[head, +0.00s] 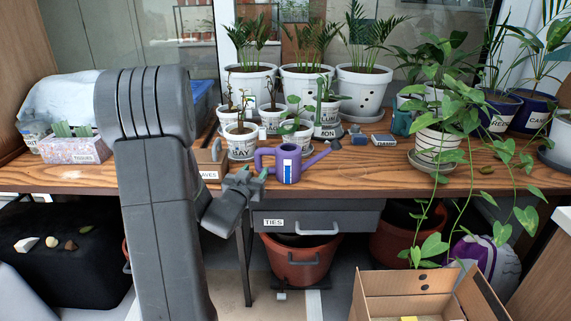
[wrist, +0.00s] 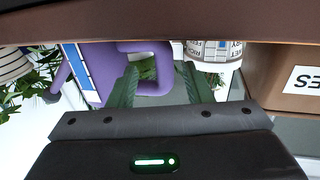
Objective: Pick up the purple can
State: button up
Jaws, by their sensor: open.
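The purple can (head: 290,160) is a watering can with a blue-and-white label. It stands on the wooden table near the front edge, its handle to the left and its spout to the right. My gripper (head: 254,172) is open and empty just in front of its handle. In the wrist view, which looks upside down, the purple can (wrist: 98,66) fills the upper left. My gripper (wrist: 158,82) shows there with two green fingers apart, the left one overlapping the handle in the picture. I cannot tell whether they touch.
Several small labelled pots stand close behind the can, one being a white pot (head: 241,141). A box marked LEAVES (head: 208,164) stands left of my gripper. A drawer marked TIES (head: 318,221) hangs below the tabletop. Trailing vines (head: 450,190) hang at right.

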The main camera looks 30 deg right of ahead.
aim_at(257, 165)
jog(key=shift+b+x, duration=0.3)
jog(key=shift+x, duration=2.35)
jog(key=shift+w+a+r, duration=0.1)
jog(key=shift+w+a, duration=0.05)
grip_shut()
